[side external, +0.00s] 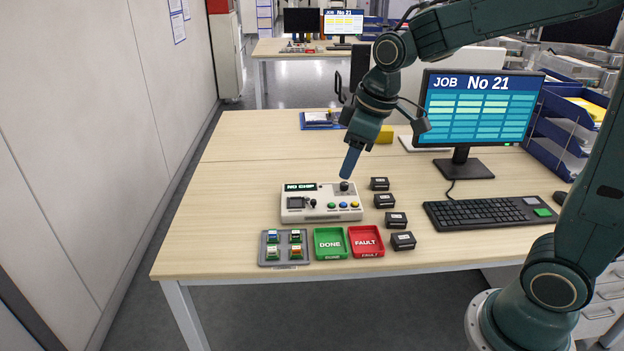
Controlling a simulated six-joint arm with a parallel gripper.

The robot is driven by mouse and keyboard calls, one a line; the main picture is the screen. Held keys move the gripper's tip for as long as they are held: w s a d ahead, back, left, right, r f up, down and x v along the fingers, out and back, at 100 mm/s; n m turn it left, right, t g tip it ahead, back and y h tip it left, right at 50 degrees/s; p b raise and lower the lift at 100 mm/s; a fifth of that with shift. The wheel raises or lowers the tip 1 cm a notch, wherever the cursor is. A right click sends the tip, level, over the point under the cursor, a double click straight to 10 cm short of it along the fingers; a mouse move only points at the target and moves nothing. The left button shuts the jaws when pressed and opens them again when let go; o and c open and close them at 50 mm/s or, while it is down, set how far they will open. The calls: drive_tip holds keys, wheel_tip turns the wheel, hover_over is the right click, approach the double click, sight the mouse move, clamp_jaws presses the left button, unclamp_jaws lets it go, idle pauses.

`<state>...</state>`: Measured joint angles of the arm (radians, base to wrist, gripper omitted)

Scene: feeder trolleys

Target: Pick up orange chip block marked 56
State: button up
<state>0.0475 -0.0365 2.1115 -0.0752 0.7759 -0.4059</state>
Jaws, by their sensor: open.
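A grey tray (284,263) near the table's front edge holds several small chip blocks. The block at its front right (296,252) shows orange colour; its marking is too small to read. My gripper (347,172) points down above the joystick area of a white tester box (308,215), behind and to the right of the tray. Its blue fingers overlap in this view; it is open, with nothing seen between them. It is well apart from the orange block.
A green DONE tray (330,256) and a red FAULT tray (366,254) stand right of the grey tray. Several black boxes (396,220) line up beside them. A keyboard (487,213) and a monitor (478,107) stand farther right. The table's left side is clear.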

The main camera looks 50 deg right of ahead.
drive_tip(key=w+d+f+n+g, duration=0.1)
drive_tip(key=w+f+n, duration=0.3)
drive_tip(key=w+f, duration=0.9)
wheel_tip(320, 180, down, 5)
drive_tip(key=shift+w+r+g+y, duration=0.1)
drive_tip(key=shift+w+g+y, duration=0.3)
drive_tip(key=shift+g, duration=0.2)
drive_tip(key=shift+d, duration=0.1)
hover_over(296, 246)
drive_tip(key=shift+s+d+f, duration=0.1)
drive_tip(key=shift+s+f, duration=0.1)
drive_tip(key=shift+f, duration=1.9)
drive_tip(key=shift+s+d+f, duration=0.1)
drive_tip(key=shift+s+f, duration=0.1)
drive_tip(key=shift+f, duration=1.9)
drive_tip(key=shift+f, duration=0.15)
drive_tip(key=shift+w+a+f, duration=0.1)
drive_tip(key=shift+w+f, duration=0.05)
drive_tip(key=shift+f, duration=1.1)
drive_tip(key=shift+w+a+f, duration=0.1)
drive_tip(key=shift+f, duration=1.1)
